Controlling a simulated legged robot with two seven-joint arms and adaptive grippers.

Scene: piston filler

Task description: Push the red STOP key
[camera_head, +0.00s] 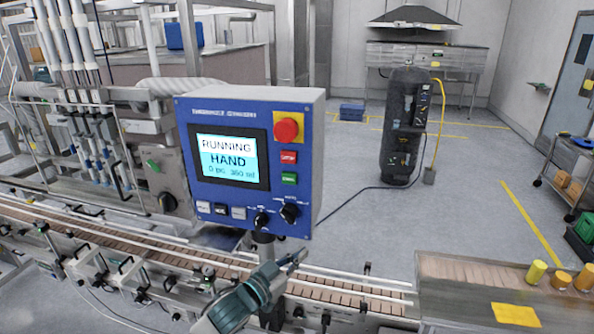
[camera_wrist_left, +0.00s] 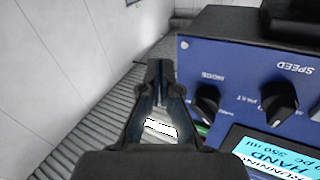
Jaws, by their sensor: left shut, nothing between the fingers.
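The blue control panel (camera_head: 250,165) stands over the conveyor in the head view. Its small red key (camera_head: 289,157), with white lettering too small to read surely, sits on the right side below a big red mushroom button (camera_head: 287,128) and above a green key (camera_head: 289,179). My left gripper (camera_head: 298,256) is shut and empty, low and near the panel's lower right corner, below the red key and apart from it. My right gripper is not in view.
The panel screen (camera_head: 228,158) reads RUNNING, HAND. White and black keys (camera_head: 220,210) and black knobs (camera_head: 289,213) line its lower edge. The conveyor (camera_head: 330,290) runs underneath. A wooden-topped table (camera_head: 450,266) with yellow items stands at right.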

